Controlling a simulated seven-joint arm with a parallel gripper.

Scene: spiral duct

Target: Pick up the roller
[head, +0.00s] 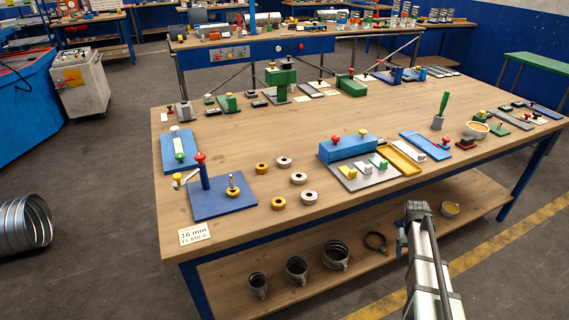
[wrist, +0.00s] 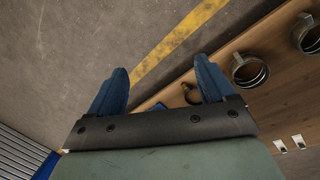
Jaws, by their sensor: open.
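Several small ring-shaped rollers lie loose on the wooden table top (head: 240,135). Yellow ones (head: 262,168) and silver-grey ones (head: 299,178) are among them; I cannot tell which one is meant. Another yellow ring (head: 233,192) sits around the upright peg on a blue plate (head: 215,208). My gripper is at the table's front right, beyond the front edge and mostly hidden by my arm in the head view. In the wrist view my gripper (wrist: 161,85) has two blue fingers, apart with nothing held, pointing over the floor and lower shelf. No loose table-top roller shows there.
A blue block fixture (head: 347,147) on a grey plate and a yellow tray (head: 400,160) stand right of the rings. The lower shelf (head: 225,285) bears several metal collars (head: 297,268). The table's left middle is clear.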

